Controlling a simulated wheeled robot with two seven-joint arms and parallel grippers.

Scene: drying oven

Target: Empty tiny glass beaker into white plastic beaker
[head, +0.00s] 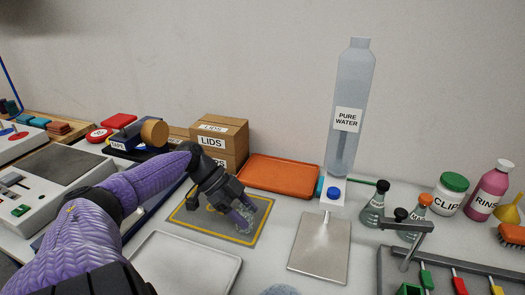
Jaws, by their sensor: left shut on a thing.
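My left gripper (243,216) reaches in from the left and points down over a grey mat with a yellow border (186,218). It is shut on a small clear glass object, the tiny glass beaker (246,212), which is partly hidden by the fingers. I cannot tell its contents or whether it touches the mat. I do not make out a white plastic beaker in this view. My right gripper is not in view.
A pale tray (180,270) lies in front of the mat, an orange tray (282,176) behind it. A metal plate (320,258) lies right, below a tall pure water bottle (352,90). Flasks (373,210), a clip jar (449,195) and a rack (450,265) crowd the right.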

